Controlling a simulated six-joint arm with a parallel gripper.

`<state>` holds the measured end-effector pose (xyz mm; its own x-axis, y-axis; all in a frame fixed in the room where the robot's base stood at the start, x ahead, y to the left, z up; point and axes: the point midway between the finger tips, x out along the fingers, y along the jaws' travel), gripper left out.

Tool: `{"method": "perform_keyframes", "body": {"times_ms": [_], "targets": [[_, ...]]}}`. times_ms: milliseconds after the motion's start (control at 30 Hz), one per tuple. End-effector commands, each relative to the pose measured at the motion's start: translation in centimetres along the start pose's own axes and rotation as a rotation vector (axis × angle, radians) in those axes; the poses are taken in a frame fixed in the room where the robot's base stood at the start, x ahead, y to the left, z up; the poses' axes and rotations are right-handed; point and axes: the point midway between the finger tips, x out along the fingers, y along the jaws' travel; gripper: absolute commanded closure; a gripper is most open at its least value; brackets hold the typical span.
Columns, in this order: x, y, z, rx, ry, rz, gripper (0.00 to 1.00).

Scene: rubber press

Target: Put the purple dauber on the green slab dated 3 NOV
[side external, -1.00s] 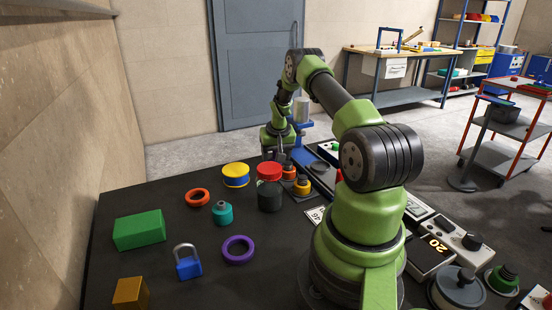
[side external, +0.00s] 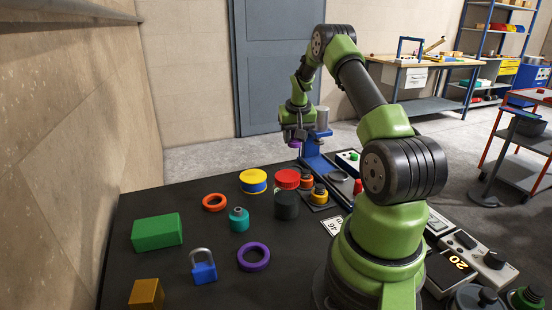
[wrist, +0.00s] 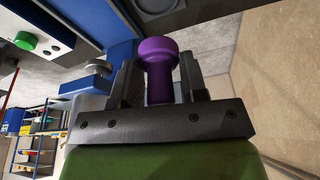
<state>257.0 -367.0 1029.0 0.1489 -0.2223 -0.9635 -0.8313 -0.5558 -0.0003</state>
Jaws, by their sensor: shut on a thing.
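My gripper (side external: 296,138) is shut on the purple dauber (side external: 294,144) and holds it in the air above the back of the dark table. In the wrist view the purple dauber (wrist: 157,58) sits between my two fingers, its wide round end beyond the tips. A green block (side external: 157,232) lies at the left of the table, far from my gripper. No date can be read on it, so I cannot tell whether it is the slab dated 3 NOV.
Orange and yellow daubers (side external: 319,196) stand in a rack beside a red-lidded dark jar (side external: 286,207). A blue press (side external: 318,147) stands near my gripper. A teal dauber (side external: 239,220), purple ring (side external: 253,257), blue padlock (side external: 204,270) and orange ring (side external: 214,202) are spread on the table.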

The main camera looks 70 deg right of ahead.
Motion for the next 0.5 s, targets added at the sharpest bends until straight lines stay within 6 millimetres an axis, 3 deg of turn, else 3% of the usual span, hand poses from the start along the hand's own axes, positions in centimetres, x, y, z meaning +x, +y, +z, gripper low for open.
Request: {"method": "perform_keyframes", "body": {"times_ms": [267, 367, 500], "targets": [[-1.2, -1.0, -0.3, -0.032, -0.001, -0.008, 0.83], [-1.5, -3.7, -0.1, -0.120, -0.003, -0.031, 0.83], [-2.4, -10.0, 1.0, -0.338, -0.009, -0.088, 0.83]]}}
